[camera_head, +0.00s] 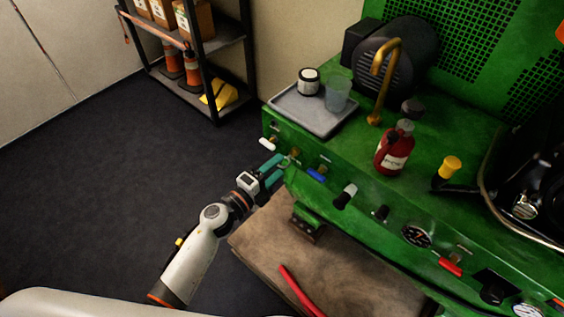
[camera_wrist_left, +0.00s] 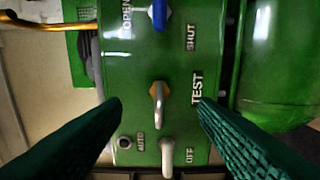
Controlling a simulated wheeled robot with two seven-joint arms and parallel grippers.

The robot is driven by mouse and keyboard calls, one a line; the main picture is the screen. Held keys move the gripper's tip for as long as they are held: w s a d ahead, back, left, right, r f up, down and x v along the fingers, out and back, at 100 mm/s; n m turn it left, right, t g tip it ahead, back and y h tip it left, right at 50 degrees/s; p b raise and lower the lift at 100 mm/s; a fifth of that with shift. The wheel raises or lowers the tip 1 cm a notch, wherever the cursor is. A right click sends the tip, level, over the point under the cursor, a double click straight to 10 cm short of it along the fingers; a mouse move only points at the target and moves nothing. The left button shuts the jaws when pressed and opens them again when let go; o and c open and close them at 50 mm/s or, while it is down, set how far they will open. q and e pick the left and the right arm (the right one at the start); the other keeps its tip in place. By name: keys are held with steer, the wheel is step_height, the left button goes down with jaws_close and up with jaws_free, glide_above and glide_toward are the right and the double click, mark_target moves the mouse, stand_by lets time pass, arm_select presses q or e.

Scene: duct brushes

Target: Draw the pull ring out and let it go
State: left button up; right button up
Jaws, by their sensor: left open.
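The pull ring (camera_wrist_left: 157,103) shows in the left wrist view as a grey ring, seen nearly edge-on, against a brass-coloured mount on the green panel beside the word TEST. It seems to sit close to the panel. In the head view its brass part (camera_head: 294,153) is small, and the ring is hard to make out. My left gripper (camera_head: 280,166) is open, its teal fingers just in front of the panel. In the left wrist view the left fingertips (camera_wrist_left: 160,101) stand on either side of the ring, apart from it. My right gripper is not in view.
A white lever (camera_wrist_left: 167,157) and a blue lever (camera_wrist_left: 158,15) flank the ring. A red bottle (camera_head: 395,148) and a grey tray (camera_head: 298,115) stand on the green machine. A wooden surface (camera_head: 335,272) with a red bar lies below. The dark floor at left is clear.

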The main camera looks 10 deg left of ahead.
arm_select(q)
steer(key=shift+v, duration=2.9)
